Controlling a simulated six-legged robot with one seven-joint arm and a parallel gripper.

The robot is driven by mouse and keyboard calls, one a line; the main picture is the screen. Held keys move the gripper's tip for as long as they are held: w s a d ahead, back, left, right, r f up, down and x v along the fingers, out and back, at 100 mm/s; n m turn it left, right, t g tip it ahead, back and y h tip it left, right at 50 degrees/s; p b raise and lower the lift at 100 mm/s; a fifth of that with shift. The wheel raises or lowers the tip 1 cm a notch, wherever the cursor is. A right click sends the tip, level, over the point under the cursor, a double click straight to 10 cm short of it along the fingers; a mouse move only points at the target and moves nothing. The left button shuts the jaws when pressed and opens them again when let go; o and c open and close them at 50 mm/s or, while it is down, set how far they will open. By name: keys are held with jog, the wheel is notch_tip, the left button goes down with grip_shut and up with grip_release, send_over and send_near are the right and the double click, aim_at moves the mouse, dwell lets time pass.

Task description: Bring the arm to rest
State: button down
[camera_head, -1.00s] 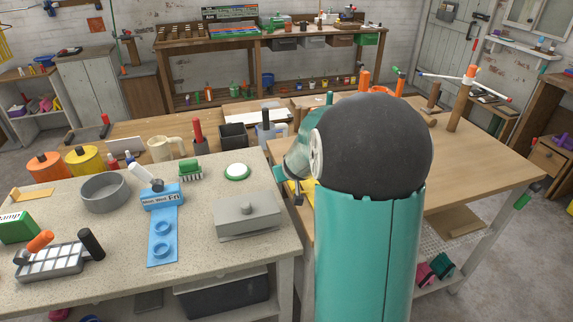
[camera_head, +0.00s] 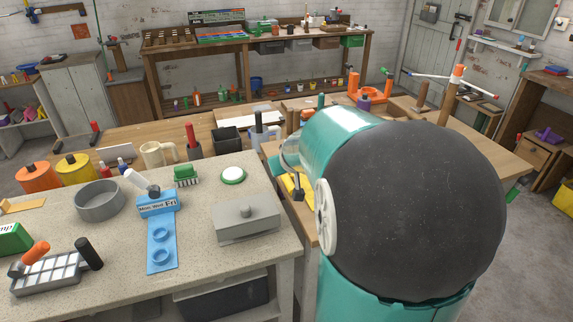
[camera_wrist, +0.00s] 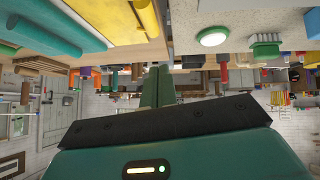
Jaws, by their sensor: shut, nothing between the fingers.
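I see no contact between my fingers and any object.
A speckled bench (camera_head: 203,262) at the left carries a grey box (camera_head: 247,222), a blue pill holder (camera_head: 161,240), a grey round dish (camera_head: 100,201) and a green brush (camera_head: 186,175). A wooden table (camera_head: 497,158) lies behind my arm, with a wooden post (camera_head: 449,105) on it.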

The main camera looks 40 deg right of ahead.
jog(key=shift+v, duration=1.15)
jog(key=shift+a, duration=0.2)
jog(key=s+a+r+n+y, duration=0.1)
jog(key=s+a, duration=0.2)
jog(key=a, duration=0.3)
jog(key=s+a+r+g+y, duration=0.1)
jog(key=s+a+r, duration=0.15)
jog(key=a, duration=0.35)
jog(key=s+a+r+n+y, duration=0.1)
jog(key=s+a, duration=0.2)
jog(key=a, duration=0.3)
jog(key=s+a+g+y, duration=0.1)
jog(key=s+a, duration=0.6)
jog(key=s, duration=0.3)
jog(key=shift+s+f+n+g, duration=0.25)
jog(key=shift+f+n+g, duration=0.05)
jog(key=shift+f+n, duration=0.15)
